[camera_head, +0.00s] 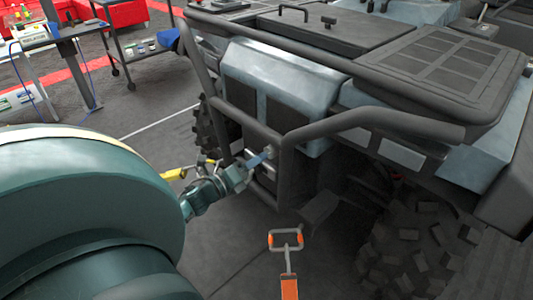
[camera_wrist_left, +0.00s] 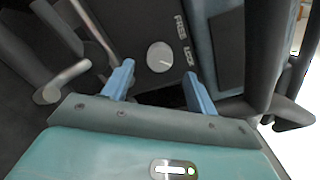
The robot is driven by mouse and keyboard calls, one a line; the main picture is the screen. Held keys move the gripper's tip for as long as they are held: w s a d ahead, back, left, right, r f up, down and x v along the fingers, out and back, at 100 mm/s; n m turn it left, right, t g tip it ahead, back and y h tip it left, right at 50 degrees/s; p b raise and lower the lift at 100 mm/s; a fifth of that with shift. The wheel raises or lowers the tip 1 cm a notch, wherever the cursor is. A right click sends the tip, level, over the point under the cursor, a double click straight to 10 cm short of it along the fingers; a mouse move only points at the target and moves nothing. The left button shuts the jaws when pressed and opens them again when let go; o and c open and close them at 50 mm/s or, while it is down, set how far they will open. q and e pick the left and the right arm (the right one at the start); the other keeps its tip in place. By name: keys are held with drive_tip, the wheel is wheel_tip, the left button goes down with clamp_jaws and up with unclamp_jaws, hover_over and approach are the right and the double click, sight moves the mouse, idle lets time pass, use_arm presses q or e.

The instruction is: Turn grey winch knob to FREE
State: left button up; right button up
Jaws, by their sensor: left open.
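The grey winch knob (camera_wrist_left: 160,56) is a round light-grey dial on a dark panel in the left wrist view. The labels FREE (camera_wrist_left: 181,27) and LOCK (camera_wrist_left: 190,56) are printed to its right. A faint mark on its face seems to point to the lower right, toward the LOCK side. My left gripper (camera_wrist_left: 158,82) is open, its two blue fingers apart below the knob in the picture, with nothing between them. In the head view my left gripper (camera_head: 256,163) is at the vehicle's front bumper. The knob is hard to make out there. My right gripper is not in view.
The vehicle's dark tube bumper (camera_head: 385,113) surrounds the winch area closely. A lumpy tyre (camera_head: 415,245) is at lower right. An orange-handled strap or tool (camera_head: 287,262) stands out in front. A black cart (camera_head: 125,45) is behind left; the grey floor between is open.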

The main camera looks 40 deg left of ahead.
sight(271, 151)
use_arm(q)
drive_tip(key=w, duration=0.5)
drive_tip(key=shift+d, duration=0.25)
drive_tip(key=c, duration=1)
